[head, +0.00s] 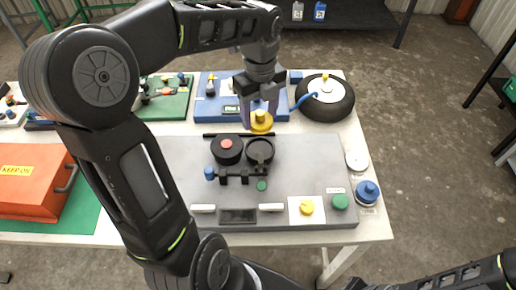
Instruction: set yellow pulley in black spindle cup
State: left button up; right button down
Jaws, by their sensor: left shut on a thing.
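My left gripper (260,112) is shut on the yellow pulley (261,125), a stepped disc with a narrower top. It holds the pulley just behind the black spindle cup (261,150) in the picture. The pulley appears to be above the grey panel; its exact height is hard to tell. The cup is round and dark, with a small lever or bar at its front. Its inside is partly hard to make out. My right arm shows at the bottom right, but its gripper is out of view.
A black round part with a red knob (227,145) stands left of the cup on the grey panel (310,165). A yellow knob (306,207), green button (340,201) and blue knob (368,192) are at the front right. A tire (338,105) lies behind right; an orange box (28,180) is left.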

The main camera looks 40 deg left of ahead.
pick_arm(q)
send_over(260, 149)
jog(key=shift+f+p, duration=0.35)
jog(key=shift+f, duration=2.8)
jog(key=shift+f, duration=0.1)
jog(key=shift+f, duration=1.75)
jog(key=shift+f, duration=0.2)
jog(key=o, duration=1.2)
jog(key=shift+o, duration=0.2)
jog(key=shift+r, duration=0.1)
